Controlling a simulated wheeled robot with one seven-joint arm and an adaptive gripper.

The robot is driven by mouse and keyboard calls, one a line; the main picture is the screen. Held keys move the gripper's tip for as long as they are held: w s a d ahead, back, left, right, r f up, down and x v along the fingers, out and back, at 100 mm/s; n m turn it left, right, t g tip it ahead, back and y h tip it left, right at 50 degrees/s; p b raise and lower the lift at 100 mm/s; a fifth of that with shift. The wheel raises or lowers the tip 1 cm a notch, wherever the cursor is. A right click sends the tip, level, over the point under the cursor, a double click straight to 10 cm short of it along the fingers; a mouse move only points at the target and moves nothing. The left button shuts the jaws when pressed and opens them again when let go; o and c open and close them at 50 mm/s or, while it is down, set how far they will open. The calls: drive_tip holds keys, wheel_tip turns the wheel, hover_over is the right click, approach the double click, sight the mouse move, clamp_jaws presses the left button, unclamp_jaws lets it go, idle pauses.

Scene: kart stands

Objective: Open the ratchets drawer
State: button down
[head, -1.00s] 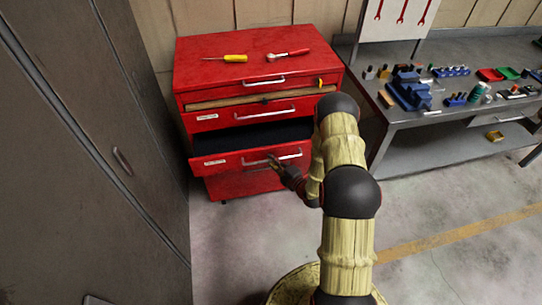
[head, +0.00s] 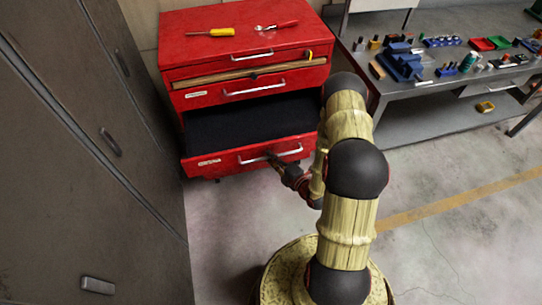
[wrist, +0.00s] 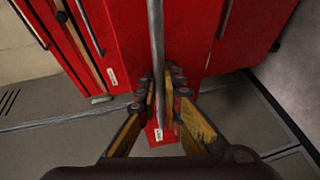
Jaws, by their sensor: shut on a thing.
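A red tool chest (head: 240,38) stands against the wall. Its lowest visible drawer (head: 225,163) is pulled well out and shows an empty dark liner (head: 245,120). The drawer's front label (head: 209,162) is too small to read. My gripper (head: 277,160) is at the silver handle (head: 255,158) of this drawer. In the wrist view my gripper (wrist: 160,82) is shut on that handle (wrist: 157,40), which runs between its two fingers.
A yellow screwdriver (head: 211,32) and a red-handled ratchet (head: 277,25) lie on the chest top. A grey cabinet (head: 75,130) stands close on the left. A workbench (head: 430,85) with parts is at right. Floor (head: 440,240) at the right front is clear.

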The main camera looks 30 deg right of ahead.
drive_tip(key=c, duration=2.2)
unclamp_jaws()
drive_tip(key=v, duration=1.2)
drive_tip(key=shift+f, duration=0.1)
